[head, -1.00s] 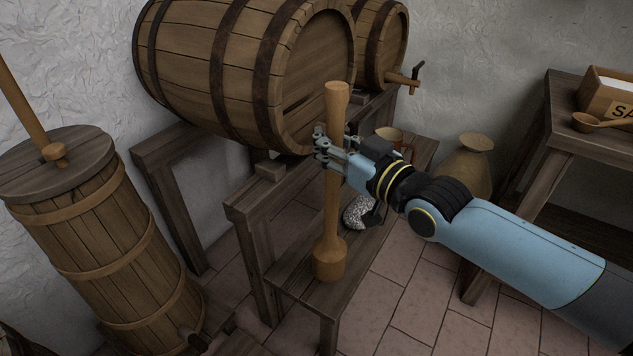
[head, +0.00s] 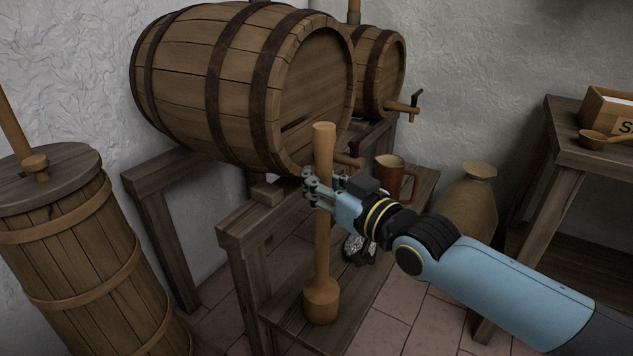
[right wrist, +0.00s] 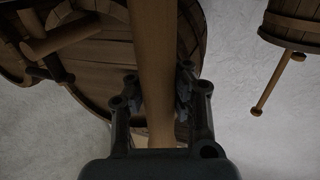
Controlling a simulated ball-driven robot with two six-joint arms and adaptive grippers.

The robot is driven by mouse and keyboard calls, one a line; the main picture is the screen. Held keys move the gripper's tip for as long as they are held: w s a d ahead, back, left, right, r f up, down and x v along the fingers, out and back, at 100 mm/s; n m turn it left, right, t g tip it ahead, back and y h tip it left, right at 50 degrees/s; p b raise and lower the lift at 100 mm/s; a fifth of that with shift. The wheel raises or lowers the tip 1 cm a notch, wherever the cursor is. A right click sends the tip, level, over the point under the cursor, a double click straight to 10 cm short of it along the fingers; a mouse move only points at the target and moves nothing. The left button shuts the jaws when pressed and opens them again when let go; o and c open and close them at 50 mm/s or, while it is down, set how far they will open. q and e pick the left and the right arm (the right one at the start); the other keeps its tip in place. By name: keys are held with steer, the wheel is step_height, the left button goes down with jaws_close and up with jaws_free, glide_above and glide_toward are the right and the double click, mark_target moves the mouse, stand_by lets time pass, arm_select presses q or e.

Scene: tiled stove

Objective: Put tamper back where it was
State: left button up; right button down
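The tamper, a long wooden handle with a thick round foot (head: 321,300), is upright over the low bench (head: 345,325) in the head view. Whether its foot touches the bench or hangs just above it I cannot tell. My right gripper (head: 322,190) is shut on the upper part of the handle, reaching in from the right. In the right wrist view, the handle (right wrist: 155,70) runs between the two fingers (right wrist: 158,98), which close in on both sides of it. My left gripper is not in view.
A large barrel (head: 180,80) lies on a stand just behind the tamper, with a smaller barrel (head: 380,70) beyond. A brown mug (head: 389,178) stands on the bench behind my gripper. A sack-like jar (head: 468,205) is at right, a churn (head: 70,250) at left.

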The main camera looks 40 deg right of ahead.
steer(key=c, duration=1.9)
jaws_free()
steer(key=o, duration=0.6)
steer(key=shift+c, duration=0.2)
